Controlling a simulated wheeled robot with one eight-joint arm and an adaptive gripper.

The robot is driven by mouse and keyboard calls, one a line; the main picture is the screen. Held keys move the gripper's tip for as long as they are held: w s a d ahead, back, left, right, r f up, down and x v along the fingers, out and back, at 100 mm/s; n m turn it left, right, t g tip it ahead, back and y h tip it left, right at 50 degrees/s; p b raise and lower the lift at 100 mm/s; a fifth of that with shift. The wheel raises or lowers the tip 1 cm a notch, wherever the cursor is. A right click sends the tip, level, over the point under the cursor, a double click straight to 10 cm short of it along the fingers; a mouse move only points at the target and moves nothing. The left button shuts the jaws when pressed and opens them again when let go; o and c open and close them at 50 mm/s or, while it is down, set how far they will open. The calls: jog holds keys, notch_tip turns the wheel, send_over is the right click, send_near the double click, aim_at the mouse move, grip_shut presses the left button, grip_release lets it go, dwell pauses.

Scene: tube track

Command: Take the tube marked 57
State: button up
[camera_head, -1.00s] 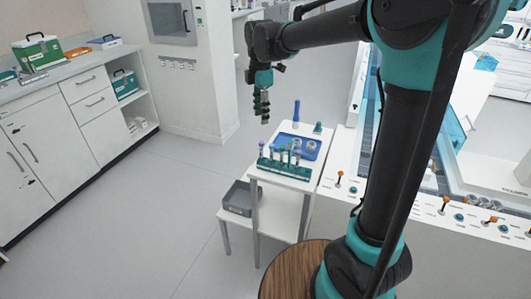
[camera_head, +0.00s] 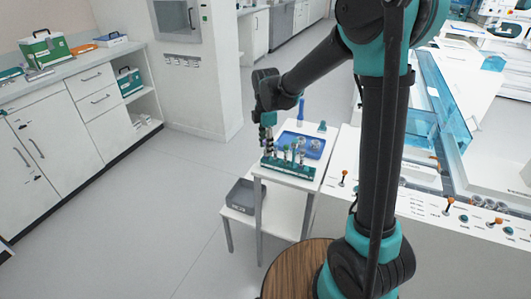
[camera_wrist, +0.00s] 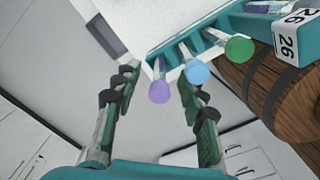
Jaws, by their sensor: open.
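A teal tube rack (camera_head: 287,170) stands on a small white table and holds several capped tubes. In the wrist view, a purple-capped tube (camera_wrist: 159,91), a blue-capped tube (camera_wrist: 197,71) and a green-capped tube (camera_wrist: 239,49) stick out of it in a row. My gripper (camera_head: 269,140) is over the left end of the rack. In the wrist view my gripper (camera_wrist: 166,82) is open, with the purple cap between its fingers in the picture; I cannot tell whether they touch it. No mark 57 is readable.
A blue tray (camera_head: 312,146) with small round items lies behind the rack, with a blue upright object (camera_head: 301,112) at its far side. A grey bin (camera_head: 240,195) sits on the lower shelf. A console with knobs (camera_head: 449,208) is on the right.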

jog(key=shift+f, duration=1.3)
jog(key=shift+c, duration=0.5)
grip_shut()
